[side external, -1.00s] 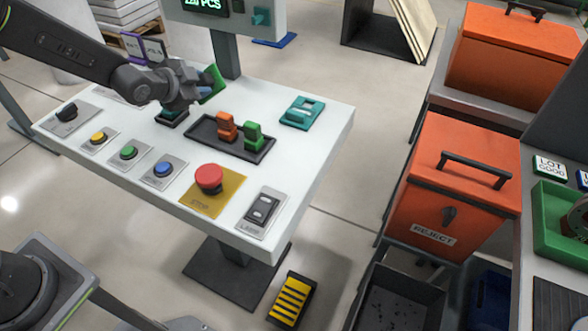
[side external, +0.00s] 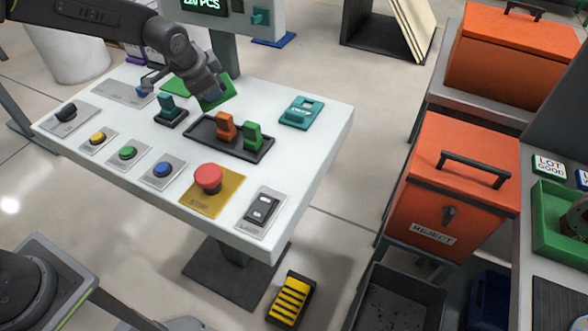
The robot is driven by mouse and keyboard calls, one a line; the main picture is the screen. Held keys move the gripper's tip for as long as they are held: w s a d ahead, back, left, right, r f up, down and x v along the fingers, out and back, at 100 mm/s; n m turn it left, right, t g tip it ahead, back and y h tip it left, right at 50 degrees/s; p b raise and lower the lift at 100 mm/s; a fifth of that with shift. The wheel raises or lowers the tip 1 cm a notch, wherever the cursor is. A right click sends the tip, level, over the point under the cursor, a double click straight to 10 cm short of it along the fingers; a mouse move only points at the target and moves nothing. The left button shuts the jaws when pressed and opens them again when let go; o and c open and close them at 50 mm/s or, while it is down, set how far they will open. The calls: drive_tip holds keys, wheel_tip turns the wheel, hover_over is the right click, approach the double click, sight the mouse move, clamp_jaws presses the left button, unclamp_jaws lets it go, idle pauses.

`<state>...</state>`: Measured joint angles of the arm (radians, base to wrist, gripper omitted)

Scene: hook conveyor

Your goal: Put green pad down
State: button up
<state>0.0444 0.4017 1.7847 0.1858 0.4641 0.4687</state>
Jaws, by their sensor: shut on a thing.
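A green pad (side external: 223,90) is held tilted in my gripper (side external: 210,93), which is shut on it. The pad is just above the far part of the white table (side external: 322,140), behind the black tray with the orange and green handled pieces. My gripper covers part of the pad, and I cannot tell whether its lower edge touches the table. A flat green patch (side external: 175,88) lies on the table to the left, partly hidden by my arm.
The black tray (side external: 262,157) holds an orange piece (side external: 227,127) and a green piece (side external: 252,135). A teal piece (side external: 168,105) stands left of it, a teal device (side external: 302,112) right. Buttons line the front. Bare table lies between the pad and the teal device.

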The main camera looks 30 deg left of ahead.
drive_tip(key=s+d+r+n+g, duration=0.1)
drive_tip(key=s+d+n+g, duration=0.1)
drive_tip(key=d, duration=0.3)
drive_tip(key=s+d+r+n+g, duration=0.2)
drive_tip(key=d+n+g, duration=0.1)
drive_tip(key=d+n, duration=0.2)
drive_tip(key=shift+s+d+r+n+g+h, duration=0.3)
drive_tip(key=shift+d+g+h, duration=0.1)
drive_tip(key=shift+d, duration=0.25)
hover_over(294, 171)
wheel_tip(294, 171, down, 7)
drive_tip(key=shift+a+f, duration=0.1)
wheel_tip(294, 171, down, 2)
drive_tip(key=shift+f, duration=0.75)
drive_tip(key=shift+f, duration=0.25)
drive_tip(key=o, duration=1)
drive_tip(key=shift+c, duration=0.2)
